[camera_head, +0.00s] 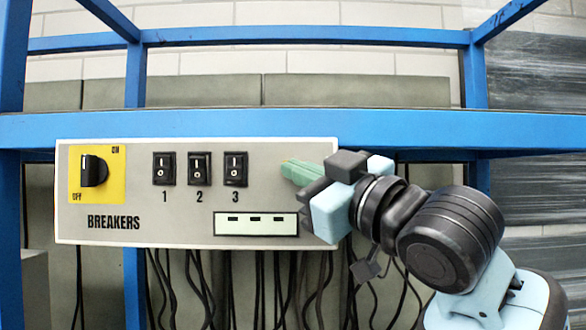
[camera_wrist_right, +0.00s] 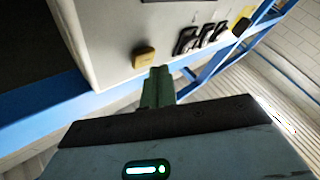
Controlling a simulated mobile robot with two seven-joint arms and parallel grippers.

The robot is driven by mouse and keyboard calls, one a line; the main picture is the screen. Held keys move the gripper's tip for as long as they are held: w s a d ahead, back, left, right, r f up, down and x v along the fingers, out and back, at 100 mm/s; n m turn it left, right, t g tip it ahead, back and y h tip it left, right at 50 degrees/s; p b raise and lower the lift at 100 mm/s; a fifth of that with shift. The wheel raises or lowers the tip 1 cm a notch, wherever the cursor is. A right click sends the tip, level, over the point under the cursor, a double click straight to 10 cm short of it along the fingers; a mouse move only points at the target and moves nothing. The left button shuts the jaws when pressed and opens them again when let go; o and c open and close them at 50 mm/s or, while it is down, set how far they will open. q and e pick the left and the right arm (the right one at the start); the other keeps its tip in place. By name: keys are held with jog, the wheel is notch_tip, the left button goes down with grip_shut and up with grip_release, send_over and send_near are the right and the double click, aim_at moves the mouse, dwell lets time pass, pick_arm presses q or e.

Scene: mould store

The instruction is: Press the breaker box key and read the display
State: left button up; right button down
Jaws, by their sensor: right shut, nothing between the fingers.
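The grey breaker box (camera_head: 150,215) is fixed below a blue beam. Its display (camera_head: 257,231) is a white strip with a dark frame, showing three short dark dashes. A yellow key (camera_wrist_right: 145,57) stands out from the panel in the right wrist view; in the head view my right gripper hides it. My right gripper (camera_head: 290,171) is shut and empty, its green fingertips at the right part of the panel. In the right wrist view the fingertips (camera_wrist_right: 158,75) are close to the key; I cannot tell whether they touch it. My left gripper is not in view.
A black rotary switch (camera_head: 94,170) on a yellow plate is at the panel's left. Three black rocker switches (camera_head: 199,168) are in the middle. Black cables (camera_head: 262,285) hang below the box. The blue frame beam (camera_head: 300,130) runs just above it.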

jog(key=shift+w, duration=0.35)
jog(key=shift+w, duration=0.3)
dwell(0.8)
jog(key=shift+s, duration=0.75)
jog(key=s, duration=0.5)
dwell(0.5)
dwell(0.5)
